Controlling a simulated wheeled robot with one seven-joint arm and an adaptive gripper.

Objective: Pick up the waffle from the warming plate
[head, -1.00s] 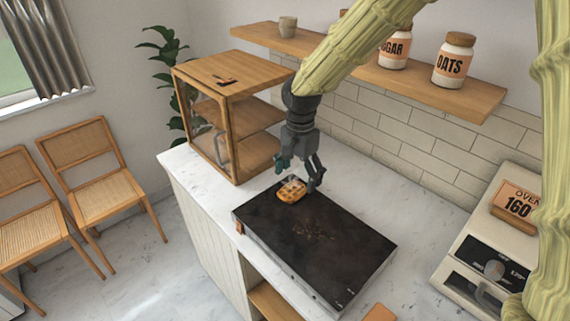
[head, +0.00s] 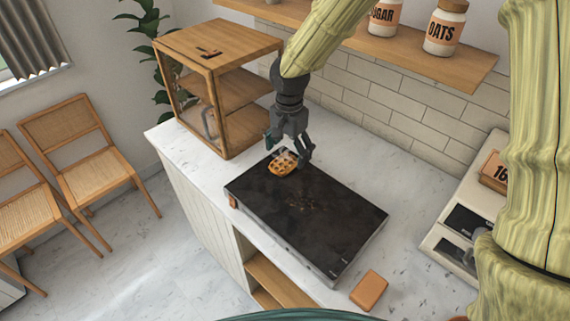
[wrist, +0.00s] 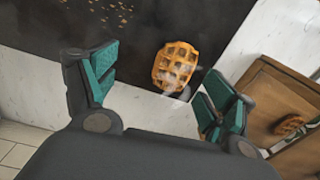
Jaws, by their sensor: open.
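The waffle (head: 280,168) is golden brown with a grid pattern. It lies on the black warming plate (head: 312,215), near its far left corner. In the wrist view the waffle (wrist: 176,66) lies ahead of the gap between my fingers, with faint white wisps over it. My gripper (head: 288,156) is open and empty just above and behind the waffle, pointing down. Its teal-padded fingers show in the wrist view (wrist: 160,82), spread to either side of the waffle. From the head view the fingers hide a little of the waffle's far side.
A wooden shelf cabinet (head: 215,55) stands at the left end of the counter. A tiled wall (head: 400,105) runs behind the plate, under a shelf with jars (head: 446,30). An oven (head: 462,222) is at right. A small orange-brown block (head: 369,290) lies by the plate's near right corner.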

